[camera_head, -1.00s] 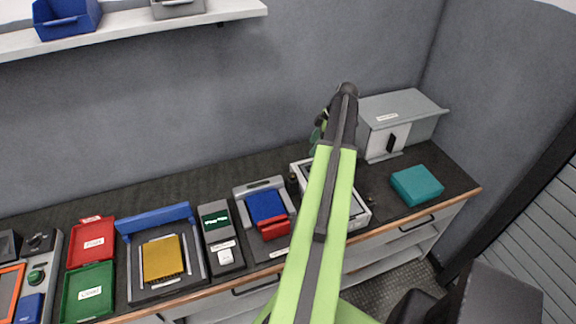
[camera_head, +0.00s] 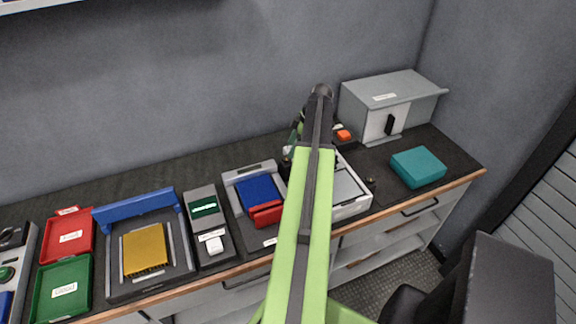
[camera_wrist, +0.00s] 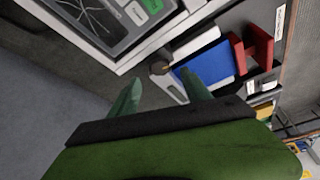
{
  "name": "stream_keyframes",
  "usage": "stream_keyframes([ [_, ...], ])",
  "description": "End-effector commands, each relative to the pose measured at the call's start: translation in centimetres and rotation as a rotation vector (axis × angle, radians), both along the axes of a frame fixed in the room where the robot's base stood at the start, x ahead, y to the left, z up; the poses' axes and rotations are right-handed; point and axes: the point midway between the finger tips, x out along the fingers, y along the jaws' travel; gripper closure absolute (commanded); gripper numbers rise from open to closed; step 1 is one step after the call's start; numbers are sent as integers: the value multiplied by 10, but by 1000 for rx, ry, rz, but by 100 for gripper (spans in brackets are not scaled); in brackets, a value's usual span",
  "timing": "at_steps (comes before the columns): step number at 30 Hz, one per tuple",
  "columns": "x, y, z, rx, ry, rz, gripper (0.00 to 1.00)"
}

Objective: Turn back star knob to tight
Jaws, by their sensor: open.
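A dark round knob (camera_wrist: 160,67) stands between the white-framed box and the blue module in the wrist view. I cannot tell its star shape or whether it is the back one. My gripper (camera_wrist: 162,80) is open and empty; its two green fingertips lie just short of the knob in that picture, one to each side, with no contact visible. In the head view my arm hides most of my gripper. Another small dark knob (camera_head: 370,182) stands at the right side of the white box (camera_head: 352,207).
A grey cabinet (camera_head: 420,84) with a black handle and a teal block (camera_head: 418,167) stand at the right of the bench. An orange button (camera_head: 343,135) sits behind the white box. The blue module (camera_head: 260,190) with a red handle (camera_head: 266,213) is left of my arm.

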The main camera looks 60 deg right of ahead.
Motion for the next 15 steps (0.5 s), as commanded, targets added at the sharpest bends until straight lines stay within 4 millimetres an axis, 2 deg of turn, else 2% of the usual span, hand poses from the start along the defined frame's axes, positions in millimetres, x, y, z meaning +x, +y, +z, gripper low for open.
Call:
stream_keyframes([
  [1,4,2,-22,0,0,0,44],
  [5,11,7,-39,0,0,1,44],
  [15,14,9,-41,0,0,-1,44],
])
